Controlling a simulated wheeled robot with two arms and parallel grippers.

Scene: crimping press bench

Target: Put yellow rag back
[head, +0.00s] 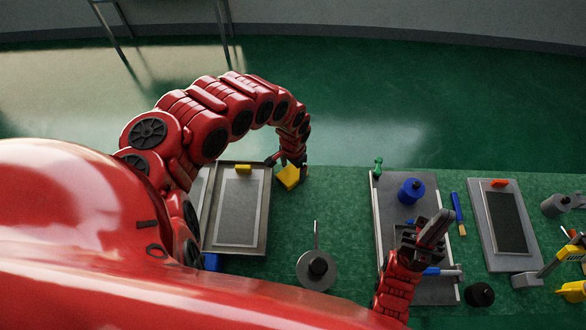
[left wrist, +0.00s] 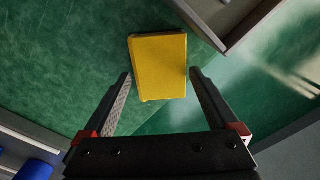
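The yellow rag (head: 289,177) looks like a small folded block. It is on the green bench near the far edge, just right of the tray's far right corner. In the left wrist view the rag (left wrist: 158,66) sits between the spread fingertips, with gaps on both sides. My left gripper (head: 290,162) is open above the rag; its fingers partly hide the rag in the head view. My right gripper (head: 436,228) is over the grey board at the right, its fingers together with nothing visible between them.
A metal-rimmed tray (head: 264,222) with a yellow tab (head: 243,169) lies left of the rag. A round grey disc with a black knob (head: 317,266) is nearer. The grey board (head: 388,207) carries a blue spool (head: 411,191). Green bench between tray and board is mostly clear.

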